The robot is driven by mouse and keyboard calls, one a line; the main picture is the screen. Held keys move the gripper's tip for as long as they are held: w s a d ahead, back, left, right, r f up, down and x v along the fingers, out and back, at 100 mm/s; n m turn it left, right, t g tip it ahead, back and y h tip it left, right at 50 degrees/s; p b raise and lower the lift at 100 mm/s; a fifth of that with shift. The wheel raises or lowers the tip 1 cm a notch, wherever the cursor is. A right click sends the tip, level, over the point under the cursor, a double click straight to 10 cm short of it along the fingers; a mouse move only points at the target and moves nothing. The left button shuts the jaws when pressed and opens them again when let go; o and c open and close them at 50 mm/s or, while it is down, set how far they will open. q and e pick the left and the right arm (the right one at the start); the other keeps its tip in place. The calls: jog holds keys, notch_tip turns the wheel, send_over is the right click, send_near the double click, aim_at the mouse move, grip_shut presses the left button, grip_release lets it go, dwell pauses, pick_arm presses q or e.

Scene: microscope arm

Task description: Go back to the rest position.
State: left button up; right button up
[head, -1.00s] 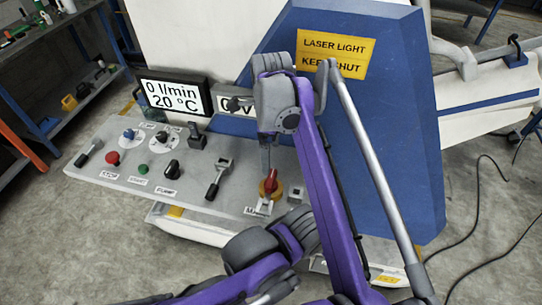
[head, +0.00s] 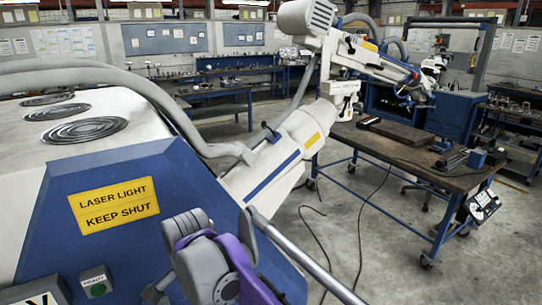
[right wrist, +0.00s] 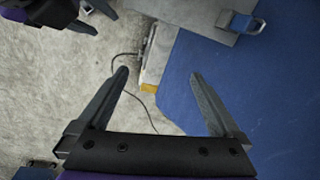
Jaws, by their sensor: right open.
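My right gripper (right wrist: 158,74) is open and empty in the right wrist view, its two fingers well apart. Below them lie the blue panel face (right wrist: 225,90) and grey floor. In the head view my purple right forearm stands in front of the blue panel (head: 120,240) with the yellow "LASER LIGHT KEEP SHUT" sign (head: 113,205). The gripper there is mostly hidden behind its wrist. What seems to be part of my left gripper (right wrist: 95,18) shows at the top left of the right wrist view, cut off by the edge. The left arm does not show in the head view.
A white jointed microscope arm (head: 290,150) reaches right from the machine over a workbench (head: 405,145). A green READY button (head: 98,288) sits low on the blue panel. A cable lies on the open floor (head: 345,245). Benches line the back wall.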

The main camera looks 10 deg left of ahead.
jog(key=s+d+f+n+t, duration=0.2)
jog(key=d+f, duration=0.2)
jog(key=d, duration=1.2)
jog(key=s+d+f+n+t, duration=0.1)
jog(key=d+f+n, duration=0.2)
jog(key=d, duration=1.3)
jog(key=s+d+f+n+t+h, duration=0.1)
jog(key=s+d+f+n, duration=0.1)
jog(key=s+d+f, duration=0.4)
jog(key=shift+s+d+f+t, duration=0.4)
jog(key=shift+s+d, duration=0.2)
jog(key=shift+d, duration=0.65)
